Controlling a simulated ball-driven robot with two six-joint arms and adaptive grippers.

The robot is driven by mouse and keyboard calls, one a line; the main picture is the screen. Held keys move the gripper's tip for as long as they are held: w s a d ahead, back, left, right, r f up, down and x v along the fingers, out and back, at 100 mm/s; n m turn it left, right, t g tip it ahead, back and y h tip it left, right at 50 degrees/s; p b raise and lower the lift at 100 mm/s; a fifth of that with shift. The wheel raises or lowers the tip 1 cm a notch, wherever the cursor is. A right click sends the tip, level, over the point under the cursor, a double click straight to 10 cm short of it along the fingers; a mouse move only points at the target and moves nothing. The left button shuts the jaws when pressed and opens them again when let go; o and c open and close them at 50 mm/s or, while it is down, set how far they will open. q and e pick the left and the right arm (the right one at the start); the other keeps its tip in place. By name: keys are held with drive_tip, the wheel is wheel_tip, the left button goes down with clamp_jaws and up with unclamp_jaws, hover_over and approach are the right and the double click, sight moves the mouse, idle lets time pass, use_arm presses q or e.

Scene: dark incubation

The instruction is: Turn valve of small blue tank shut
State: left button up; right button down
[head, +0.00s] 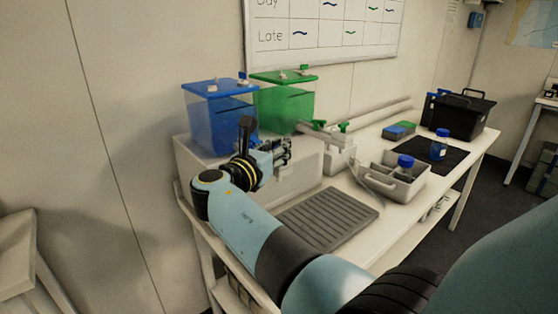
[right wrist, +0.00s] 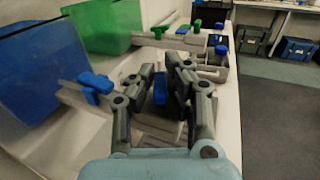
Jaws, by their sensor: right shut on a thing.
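The blue tank (head: 222,120) stands on a pale box at the back left of the table, and its lower side shows at the left of the right wrist view (right wrist: 40,75). My right gripper (head: 286,151) is in front of and to the right of it. In the right wrist view my right gripper (right wrist: 167,75) is shut on a blue valve handle (right wrist: 159,89). A second blue handle (right wrist: 97,83) sits on a pale fitting to its left, apart from the fingers. In the head view the gripper hides the blue handles. My left gripper is not in view.
A green tank (head: 285,100) stands beside the blue one, with green handles (head: 344,127) on pale fittings. A ribbed grey tray (head: 328,215) lies in front. A grey caddy (head: 408,187) with a blue-capped bottle (head: 404,166) and a black crate (head: 462,118) stand to the right.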

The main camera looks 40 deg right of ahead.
drive_tip(key=m+g+b, duration=0.1)
drive_tip(key=g+b, duration=0.1)
drive_tip(key=m+g+h+b, duration=0.1)
drive_tip(key=m+g+b, duration=0.1)
drive_tip(key=g, duration=0.1)
drive_tip(key=shift+f+h+b, duration=0.15)
drive_tip(key=shift+h+b, duration=0.15)
drive_tip(key=shift+m+g+b, duration=0.65)
drive_tip(key=shift+m+g, duration=0.05)
drive_tip(key=shift+g, duration=0.1)
drive_tip(key=c, duration=1.3)
unclamp_jaws()
drive_tip(key=shift+r, duration=0.2)
wheel_tip(320, 180, up, 10)
drive_tip(key=shift+a+f, duration=0.1)
